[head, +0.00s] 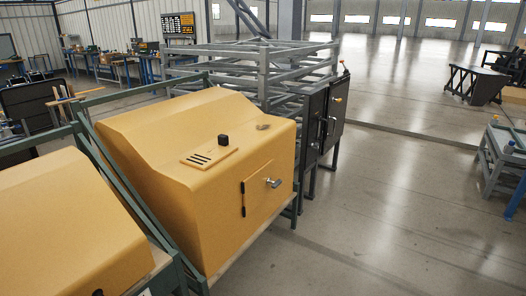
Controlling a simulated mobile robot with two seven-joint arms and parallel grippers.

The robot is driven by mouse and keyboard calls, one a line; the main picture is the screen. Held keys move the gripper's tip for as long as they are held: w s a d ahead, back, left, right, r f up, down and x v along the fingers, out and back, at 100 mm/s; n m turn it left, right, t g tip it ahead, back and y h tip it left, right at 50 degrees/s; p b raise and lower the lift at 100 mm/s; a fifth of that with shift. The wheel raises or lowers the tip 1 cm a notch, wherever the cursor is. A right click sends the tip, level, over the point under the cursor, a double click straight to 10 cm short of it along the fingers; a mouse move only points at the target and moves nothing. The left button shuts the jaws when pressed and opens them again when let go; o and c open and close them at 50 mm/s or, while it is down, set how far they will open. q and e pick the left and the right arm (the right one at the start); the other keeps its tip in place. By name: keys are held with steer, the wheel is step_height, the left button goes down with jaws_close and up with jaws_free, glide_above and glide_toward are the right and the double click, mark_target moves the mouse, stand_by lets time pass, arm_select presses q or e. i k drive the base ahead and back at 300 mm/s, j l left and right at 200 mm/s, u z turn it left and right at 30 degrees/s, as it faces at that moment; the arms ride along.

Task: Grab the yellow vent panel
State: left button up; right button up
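The yellow vent panel (201,159), a small flat plate with several dark slots, lies on the sloped top of a large yellow housing (150,125). A black block-shaped knob (223,140) stands at the panel's far right end. The panel looks flush or nearly flush with the housing; I cannot tell whether it is loose. Neither of my grippers shows in the head view.
A small round fitting (262,126) sits right of the panel. The housing's front has a door (258,194) with a silver latch (273,182). Another yellow housing (65,225) stands at the lower left. Dark cabinets (322,120) stand behind. The floor (400,200) at right is open.

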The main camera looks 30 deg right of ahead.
mark_target(205, 157)
steer(key=z, duration=0.5)
steer(key=i+l+u, duration=0.2)
steer(key=u, duration=0.3)
steer(key=i+l+u, duration=0.2)
steer(key=u, duration=0.3)
steer(key=i+l+u, duration=0.1)
steer(key=l, duration=0.2)
steer(key=i+l+u, duration=0.1)
steer(key=l, duration=0.2)
steer(key=i+l+u, duration=0.1)
steer(key=l, duration=0.2)
steer(key=i+l, duration=0.1)
steer(key=l, duration=0.2)
steer(key=i+l, duration=0.1)
steer(key=l, duration=0.2)
steer(key=i+l+u, duration=0.1)
steer(key=l, duration=0.2)
